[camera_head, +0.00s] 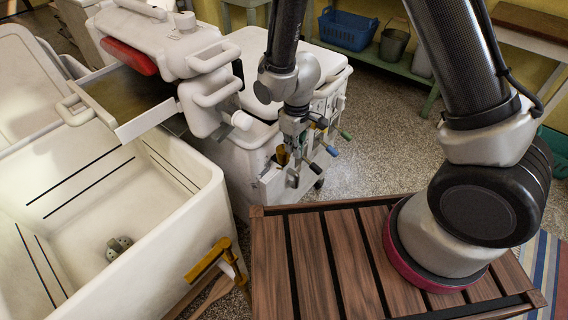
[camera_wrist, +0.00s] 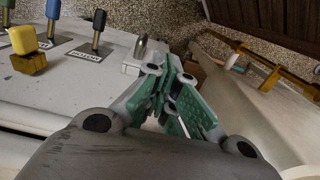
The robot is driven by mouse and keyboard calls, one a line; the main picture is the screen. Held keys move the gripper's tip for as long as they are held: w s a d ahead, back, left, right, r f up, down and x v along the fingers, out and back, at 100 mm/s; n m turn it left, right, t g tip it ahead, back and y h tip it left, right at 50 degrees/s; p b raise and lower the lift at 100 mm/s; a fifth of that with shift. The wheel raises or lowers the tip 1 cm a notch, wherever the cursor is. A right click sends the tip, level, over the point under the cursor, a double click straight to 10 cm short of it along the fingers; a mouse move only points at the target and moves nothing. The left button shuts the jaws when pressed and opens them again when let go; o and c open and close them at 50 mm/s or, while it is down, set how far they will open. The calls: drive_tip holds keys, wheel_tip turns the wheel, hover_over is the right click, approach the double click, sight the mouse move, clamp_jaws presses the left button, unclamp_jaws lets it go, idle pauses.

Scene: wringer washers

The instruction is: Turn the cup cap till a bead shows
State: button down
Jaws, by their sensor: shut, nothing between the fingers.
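My gripper (camera_head: 293,172) hangs over the near side of the white washer (camera_head: 262,140). It is shut and empty; its green finger pads (camera_wrist: 174,98) come together in the wrist view. A small rounded metal piece (camera_wrist: 141,48) stands on a pale block just beyond the fingertips, apart from them. It may be the cup cap, but I cannot tell for sure. No bead shows on it. In the head view the fingers and wrist hide this spot.
A white tub (camera_head: 110,225) with a yellow bracket (camera_head: 210,262) stands at left. A slatted wooden platform (camera_head: 318,262) lies in front.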

drive_tip(key=shift+s+a+f, duration=0.35)
drive_tip(key=shift+s, duration=0.2)
idle(0.6)
drive_tip(key=shift+s+d, duration=0.1)
drive_tip(key=shift+s, duration=0.05)
wheel_tip(320, 180, up, 6)
drive_tip(key=shift+d+f, duration=0.1)
idle(0.6)
